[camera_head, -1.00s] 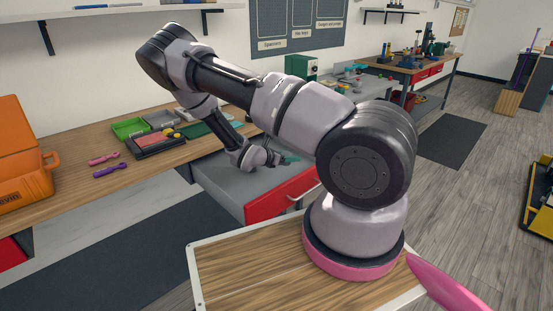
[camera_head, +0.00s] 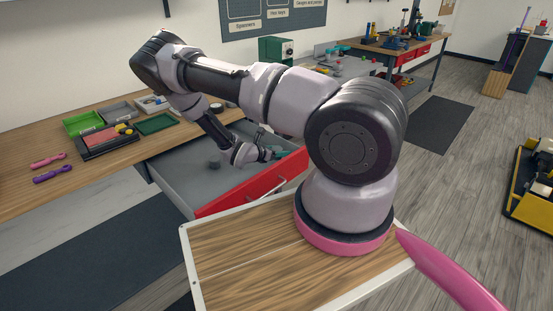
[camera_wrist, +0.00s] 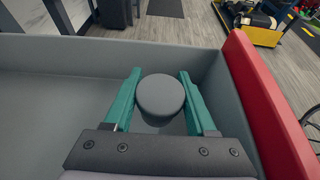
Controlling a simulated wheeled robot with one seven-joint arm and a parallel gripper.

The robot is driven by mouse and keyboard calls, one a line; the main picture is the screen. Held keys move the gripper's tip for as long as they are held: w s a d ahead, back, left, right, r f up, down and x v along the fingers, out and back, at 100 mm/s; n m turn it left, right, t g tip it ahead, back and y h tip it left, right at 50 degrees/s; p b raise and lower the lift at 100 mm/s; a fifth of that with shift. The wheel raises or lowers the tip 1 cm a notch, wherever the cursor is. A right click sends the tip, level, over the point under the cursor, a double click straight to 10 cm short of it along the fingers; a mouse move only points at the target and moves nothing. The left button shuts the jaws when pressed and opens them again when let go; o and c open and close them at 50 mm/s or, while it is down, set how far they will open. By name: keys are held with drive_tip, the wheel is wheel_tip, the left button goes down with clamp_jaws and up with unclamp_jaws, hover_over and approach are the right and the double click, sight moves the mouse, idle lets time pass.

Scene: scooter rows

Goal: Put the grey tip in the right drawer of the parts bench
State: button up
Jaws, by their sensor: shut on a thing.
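The grey tip (camera_wrist: 160,95), a round dark grey cylinder, stands between the teal fingers of my gripper (camera_wrist: 160,100) in the wrist view. My gripper is shut on it. In the head view my gripper (camera_head: 272,153) is low inside the open drawer (camera_head: 190,180) of the bench; the held tip cannot be made out there. The drawer has grey walls and a red front (camera_head: 250,185), which shows at the right of the wrist view (camera_wrist: 262,100). I cannot tell whether the tip touches the drawer floor.
The bench top (camera_head: 110,155) holds green and grey trays (camera_head: 83,122), a pink tool (camera_head: 48,160) and a purple tool (camera_head: 53,174). A green box (camera_head: 277,50) stands behind.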

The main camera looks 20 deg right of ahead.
drive_tip(key=shift+f, duration=1.8)
drive_tip(key=shift+f, duration=0.1)
drive_tip(key=o, duration=1.4)
drive_tip(key=shift+c, duration=0.2)
drive_tip(key=v, duration=1.2)
